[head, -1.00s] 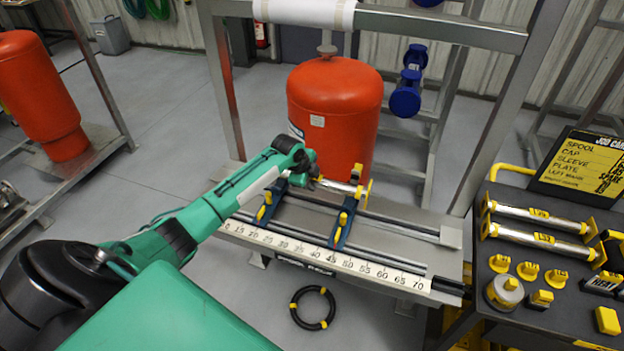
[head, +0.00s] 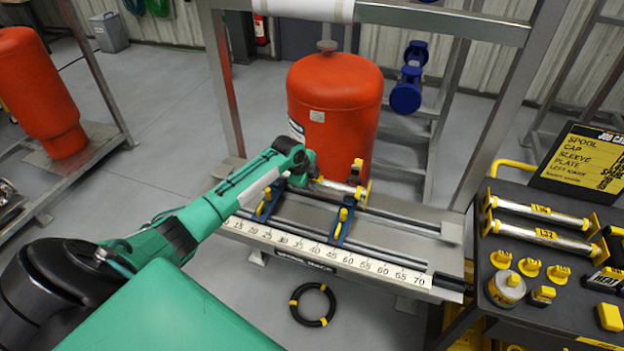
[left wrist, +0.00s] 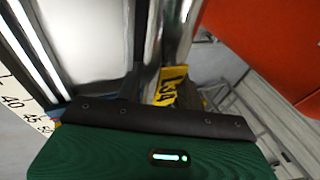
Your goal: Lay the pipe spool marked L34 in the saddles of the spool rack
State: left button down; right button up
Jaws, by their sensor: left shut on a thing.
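My left gripper (head: 309,178) is shut on the pipe spool marked L34 (head: 338,186), a shiny metal pipe with yellow end pieces. In the left wrist view the pipe (left wrist: 170,35) runs up from the jaws, with its yellow L34 label (left wrist: 172,88) close to them. In the head view the spool appears just above and behind the blue saddles of the spool rack, one at left (head: 268,203) and one at right (head: 342,222). Any gap to the saddles is hard to judge. The arm hides the spool's left end. My right gripper is out of view.
A red tank (head: 334,105) stands close behind the spool. A numbered scale (head: 330,255) runs along the rack's front. A dark cart (head: 545,300) at right holds two more spools, one marked L32 (head: 540,237). A black ring (head: 312,305) lies on the floor.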

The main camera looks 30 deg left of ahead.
pick_arm(q)
jog(key=shift+f, duration=0.2)
dwell(0.5)
jog(key=shift+f+b, duration=0.3)
jog(key=shift+f, duration=0.05)
jog(key=shift+f, duration=0.3)
dwell(0.5)
jog(key=c, duration=0.8)
grip_release()
jog(key=shift+s+f, duration=0.1)
jog(key=shift+f, duration=0.05)
jog(key=shift+c, duration=0.8)
